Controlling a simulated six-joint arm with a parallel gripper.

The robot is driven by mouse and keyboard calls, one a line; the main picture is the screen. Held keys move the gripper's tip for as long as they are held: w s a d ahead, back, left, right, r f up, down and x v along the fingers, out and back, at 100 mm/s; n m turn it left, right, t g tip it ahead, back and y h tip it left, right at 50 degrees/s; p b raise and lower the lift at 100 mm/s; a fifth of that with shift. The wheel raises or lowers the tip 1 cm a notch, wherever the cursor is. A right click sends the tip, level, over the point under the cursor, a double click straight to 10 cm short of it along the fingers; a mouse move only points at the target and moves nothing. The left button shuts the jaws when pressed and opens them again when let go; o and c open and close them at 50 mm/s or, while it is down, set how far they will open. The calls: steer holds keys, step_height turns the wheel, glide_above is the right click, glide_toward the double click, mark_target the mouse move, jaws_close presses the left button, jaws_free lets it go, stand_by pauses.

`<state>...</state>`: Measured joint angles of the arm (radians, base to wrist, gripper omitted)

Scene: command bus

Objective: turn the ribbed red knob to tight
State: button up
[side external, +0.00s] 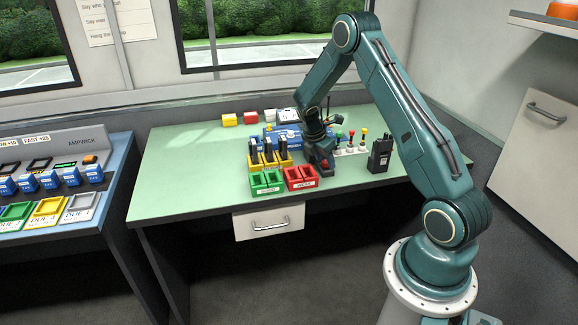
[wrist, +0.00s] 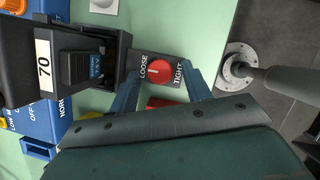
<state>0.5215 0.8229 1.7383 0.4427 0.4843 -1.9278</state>
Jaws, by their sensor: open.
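The red knob (wrist: 159,71) sits on a dark panel (wrist: 162,55) in the wrist view. The panel is lettered LOOSE on the left and TIGHT on the right. A short pale mark shows on the knob's face, seemingly on the LOOSE side; it is too small to be sure. My gripper (wrist: 160,83) is open, with one blue finger on each side of the knob. I cannot tell whether either finger touches it. In the side external view my gripper (side external: 318,142) hangs low over the dark block with the red knob (side external: 324,163).
A black holder marked 70 (wrist: 44,65) and a blue box (wrist: 35,118) stand left of the knob. Green (side external: 266,182) and red trays (side external: 300,178) sit in front. A black radio (side external: 380,152) stands to the right. The green table's left side (side external: 180,170) is clear.

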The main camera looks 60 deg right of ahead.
steer(key=c, duration=1)
steer(key=shift+m, duration=0.4)
steer(key=shift+w+d+m+g+y, duration=0.15)
steer(key=shift+m+g+y, duration=0.25)
steer(key=shift+m, duration=0.95)
steer(key=shift+w+d+m+g+y, duration=0.15)
steer(key=shift+m+g, duration=0.45)
steer(key=shift+m, duration=0.75)
steer(key=shift+a, duration=0.1)
steer(key=o, duration=1)
